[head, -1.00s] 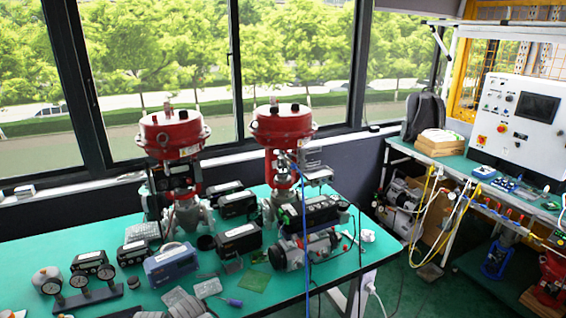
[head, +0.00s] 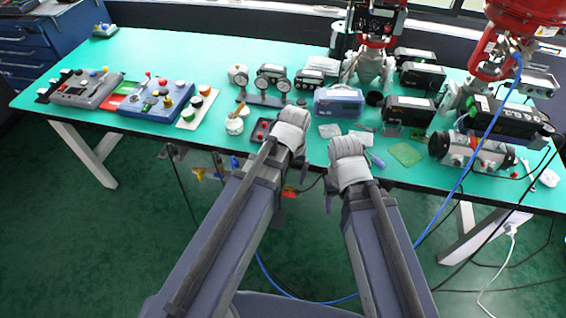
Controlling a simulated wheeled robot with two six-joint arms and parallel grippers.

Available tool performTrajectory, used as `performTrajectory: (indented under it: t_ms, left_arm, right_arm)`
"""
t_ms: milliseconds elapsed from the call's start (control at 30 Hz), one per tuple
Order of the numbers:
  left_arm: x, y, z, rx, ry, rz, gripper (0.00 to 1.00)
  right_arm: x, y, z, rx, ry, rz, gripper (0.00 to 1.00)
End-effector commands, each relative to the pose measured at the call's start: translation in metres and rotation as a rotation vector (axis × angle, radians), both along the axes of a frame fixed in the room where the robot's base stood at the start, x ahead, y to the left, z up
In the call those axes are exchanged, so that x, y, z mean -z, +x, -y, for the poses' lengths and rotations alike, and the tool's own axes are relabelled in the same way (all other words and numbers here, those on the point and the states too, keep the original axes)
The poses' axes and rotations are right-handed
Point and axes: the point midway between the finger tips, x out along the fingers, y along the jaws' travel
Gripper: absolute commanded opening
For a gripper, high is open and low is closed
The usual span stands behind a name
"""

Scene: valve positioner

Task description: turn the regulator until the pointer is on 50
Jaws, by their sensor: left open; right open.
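I cannot tell for sure which part is the regulator. Small fittings with yellow and blue parts (head: 205,172) hang below the table's front edge, left of my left arm. My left gripper (head: 292,130) is at the front edge, in front of the gauges. My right gripper (head: 347,155) is beside it to the right, below a blue-grey box (head: 338,101). Both are open; their fingers are mostly hidden, and nothing shows in them.
Control boxes with buttons (head: 160,101) stand at the left of the table. Black positioners (head: 409,110) and a red-topped valve (head: 527,14) stand at the right. A blue hose (head: 485,145) crosses the right side. Floor left of my arms is clear.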

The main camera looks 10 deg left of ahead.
Motion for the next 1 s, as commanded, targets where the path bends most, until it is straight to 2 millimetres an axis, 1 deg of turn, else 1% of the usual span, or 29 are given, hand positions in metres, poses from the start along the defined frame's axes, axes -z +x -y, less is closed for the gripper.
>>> performTrajectory:
  t_ms: [33,100,200,267,333,467,667,867,1000]
  left_arm:
    - [0.013,0.027,-0.015,-0.106,-0.013,0.008,0.93]
    - [0.019,0.048,-0.034,-0.231,-0.026,0.019,0.93]
    - [0.025,0.067,-0.055,-0.364,-0.042,0.028,0.93]
    - [0.026,0.073,-0.063,-0.413,-0.048,0.031,0.93]
    - [0.027,0.076,-0.067,-0.443,-0.051,0.034,0.93]
    - [0.026,0.076,-0.068,-0.451,-0.052,0.035,0.93]
    - [0.035,0.075,-0.068,-0.448,-0.052,0.034,0.93]
    - [0.055,0.075,-0.068,-0.447,-0.052,0.034,0.93]
    - [0.073,0.075,-0.068,-0.447,-0.052,0.034,0.93]
  right_arm:
    - [0.013,0.000,0.000,0.000,0.000,0.000,0.62]
    - [0.019,0.000,0.000,0.000,0.000,0.000,0.62]
    - [0.024,0.000,0.000,0.000,0.000,0.000,0.62]
    - [0.026,0.000,0.000,0.000,0.000,0.000,0.62]
    - [0.026,0.000,0.000,0.000,0.000,0.000,0.62]
    - [0.026,0.000,0.000,0.000,0.000,0.000,0.62]
    - [0.034,0.000,0.000,0.000,0.000,0.000,0.62]
    - [0.054,0.000,0.000,0.000,0.000,0.000,0.62]
    - [0.073,0.000,0.000,-0.001,0.000,0.000,0.62]
